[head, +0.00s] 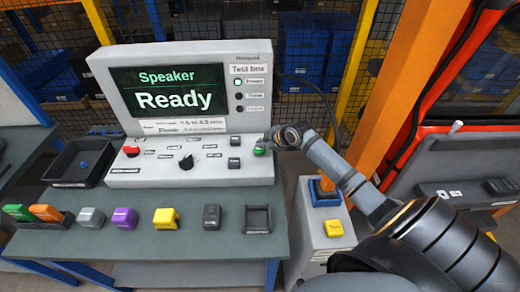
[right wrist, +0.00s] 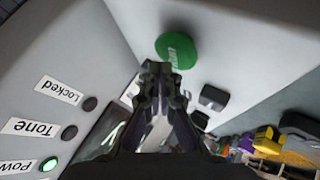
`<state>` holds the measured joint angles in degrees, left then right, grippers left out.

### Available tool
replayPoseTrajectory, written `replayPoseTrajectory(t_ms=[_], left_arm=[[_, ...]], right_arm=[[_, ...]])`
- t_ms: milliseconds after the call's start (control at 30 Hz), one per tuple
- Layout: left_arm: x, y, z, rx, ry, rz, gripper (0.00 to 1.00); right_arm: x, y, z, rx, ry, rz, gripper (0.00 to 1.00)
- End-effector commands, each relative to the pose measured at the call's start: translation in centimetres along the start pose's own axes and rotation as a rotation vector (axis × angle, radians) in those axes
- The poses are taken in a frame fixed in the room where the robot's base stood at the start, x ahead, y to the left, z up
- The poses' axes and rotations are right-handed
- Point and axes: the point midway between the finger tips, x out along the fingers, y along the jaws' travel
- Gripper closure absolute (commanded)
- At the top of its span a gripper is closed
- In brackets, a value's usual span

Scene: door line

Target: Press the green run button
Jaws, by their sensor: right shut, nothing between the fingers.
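The green run button (head: 259,151) sits at the right end of the test box's sloped panel (head: 225,172). It also shows in the right wrist view (right wrist: 176,50) as a round green cap with lettering. My right gripper (head: 270,143) is shut and empty, with its fingertips close beside the button. In the right wrist view the shut fingertips (right wrist: 155,70) lie just below the button in the picture; I cannot tell whether they touch it. The screen (head: 168,88) reads "Speaker Ready". The power lamp (head: 238,82) is lit green. My left gripper is not in view.
A red button (head: 131,151), a black knob (head: 186,162) and small black buttons share the panel. A black tray (head: 78,163) stands left. Coloured blocks, including a yellow one (head: 166,218), line the table front. An orange post (head: 385,90) rises at right.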

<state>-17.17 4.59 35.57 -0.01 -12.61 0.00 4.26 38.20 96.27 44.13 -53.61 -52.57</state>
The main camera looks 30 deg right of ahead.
Motion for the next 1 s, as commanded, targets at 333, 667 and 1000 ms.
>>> replayPoseTrajectory(t_ms=[333,667,1000], left_arm=[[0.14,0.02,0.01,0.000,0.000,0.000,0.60],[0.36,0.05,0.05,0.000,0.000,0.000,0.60],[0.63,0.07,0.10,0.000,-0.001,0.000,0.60]], right_arm=[[0.19,-0.15,0.14,0.000,0.000,0.000,1.00],[0.43,-0.33,0.32,0.000,0.000,0.000,1.00],[0.72,-0.55,0.54,0.001,-0.001,-0.001,1.00]])
